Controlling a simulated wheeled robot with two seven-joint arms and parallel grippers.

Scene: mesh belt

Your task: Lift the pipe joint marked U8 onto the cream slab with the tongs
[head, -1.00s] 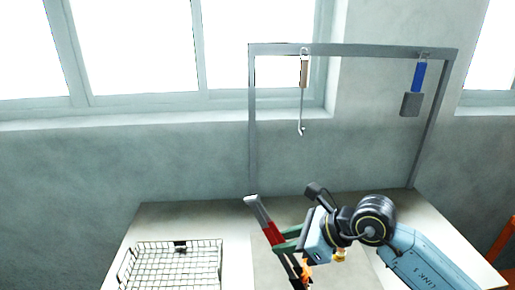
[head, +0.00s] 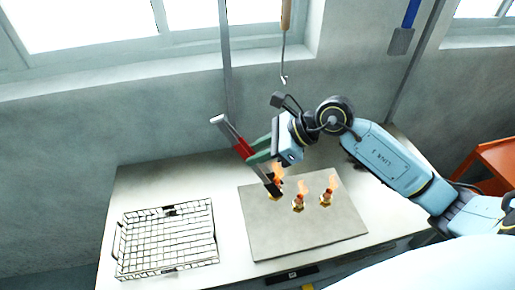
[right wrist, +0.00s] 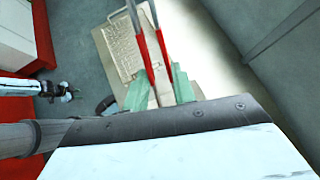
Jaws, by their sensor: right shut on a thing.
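My right gripper (head: 262,150) is shut on the red-handled tongs (head: 241,146). The tongs slant across the gripper, with a silver end at upper left and a dark end at lower right. The dark end overlaps a pipe joint (head: 278,182) in the head view; I cannot tell if they touch. Two more pipe joints (head: 298,203) and (head: 326,198) stand to its right, with orange glow above them. All are over a beige-grey slab (head: 300,237). No marking is legible, so I cannot tell which is U8. The right wrist view shows the tongs' red arms (right wrist: 162,50).
A wire mesh basket (head: 213,243) stands on the pale table (head: 150,190) left of the slab. A hooked tool (head: 284,45) and a blue-handled tool (head: 402,40) hang from a grey frame (head: 226,60). An orange stand (head: 497,160) is at far right.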

